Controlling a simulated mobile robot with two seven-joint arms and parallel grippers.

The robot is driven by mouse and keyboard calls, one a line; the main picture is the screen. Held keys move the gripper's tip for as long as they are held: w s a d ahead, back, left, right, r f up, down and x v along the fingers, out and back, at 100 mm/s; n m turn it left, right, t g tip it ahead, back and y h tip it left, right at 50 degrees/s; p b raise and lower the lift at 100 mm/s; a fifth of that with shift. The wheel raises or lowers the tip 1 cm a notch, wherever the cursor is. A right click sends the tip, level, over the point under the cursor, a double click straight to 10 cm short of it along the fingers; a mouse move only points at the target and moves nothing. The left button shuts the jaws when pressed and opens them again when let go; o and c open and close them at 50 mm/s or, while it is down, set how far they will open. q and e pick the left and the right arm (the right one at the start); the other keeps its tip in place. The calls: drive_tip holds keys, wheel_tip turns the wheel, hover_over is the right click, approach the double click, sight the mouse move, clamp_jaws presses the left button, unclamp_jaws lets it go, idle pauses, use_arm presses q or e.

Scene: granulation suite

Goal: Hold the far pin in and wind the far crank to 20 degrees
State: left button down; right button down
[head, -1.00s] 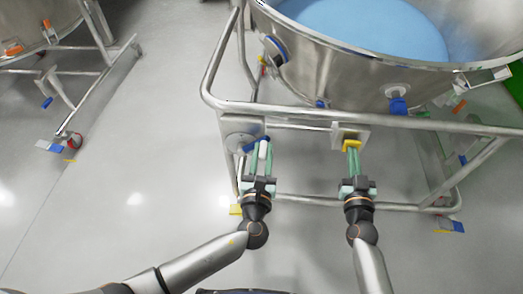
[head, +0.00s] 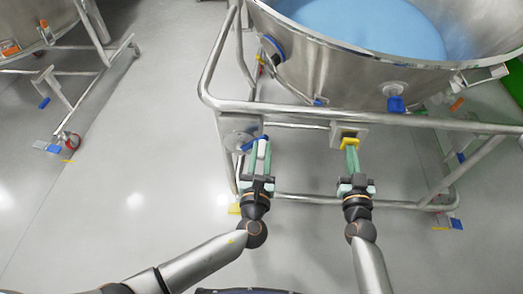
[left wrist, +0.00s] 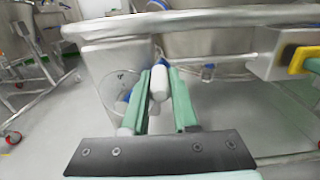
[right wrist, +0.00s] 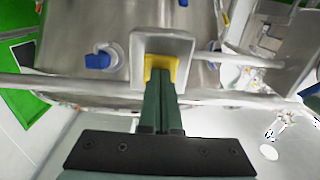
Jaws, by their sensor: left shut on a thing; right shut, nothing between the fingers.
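The crank (head: 252,144) has a blue arm and a white handle, and sits by a round dial plate (head: 238,136) on the bin frame's left corner. My left gripper (head: 261,150) is shut on the white handle (left wrist: 159,82), which shows between its green fingers in the left wrist view. The yellow pin (head: 349,141) sits in a grey bracket (head: 361,132) to the right. My right gripper (head: 351,154) is shut and empty, with its fingertips at the pin's front. In the right wrist view the fingers partly cover the yellow pin (right wrist: 160,62); its depth is unclear.
A steel bin (head: 330,70) with blue contents stands in the tubular frame (head: 290,115) beyond both grippers. Frame rails run above and below the fingers. Another wheeled frame (head: 95,95) stands at the left. The floor between is clear.

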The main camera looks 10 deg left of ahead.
drive_tip(key=s, duration=0.8)
idle(0.5)
use_arm(q)
drive_tip(key=shift+c, duration=2.4)
unclamp_jaws()
